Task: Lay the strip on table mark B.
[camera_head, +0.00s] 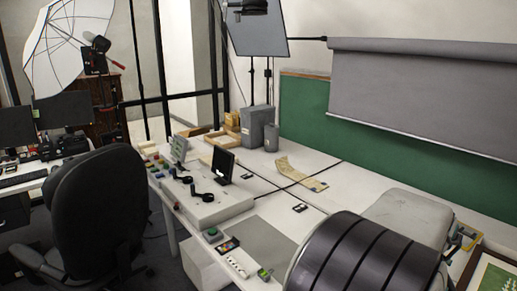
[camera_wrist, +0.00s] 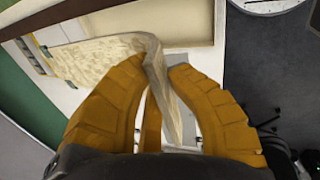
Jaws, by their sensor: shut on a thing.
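In the wrist view my gripper (camera_wrist: 161,75) has orange fingers shut on a thin, pale grey-beige strip (camera_wrist: 168,95) that stands on edge and bends at its upper end. A cream, textured band (camera_wrist: 95,55) extends left from this bend; I cannot tell whether it is the same piece. In the head view a curved cream strip (camera_head: 298,176) appears at the white table (camera_head: 335,172), its far end turned upward. No mark reading B is legible.
A tan tray (camera_wrist: 175,25) lies beyond my fingers, with dark floor (camera_wrist: 265,65) to the right. On the table stand grey containers (camera_head: 257,127), a black screen (camera_head: 223,163) and a control panel (camera_head: 205,205). A black chair (camera_head: 100,205) stands left. A thin cable crosses the table.

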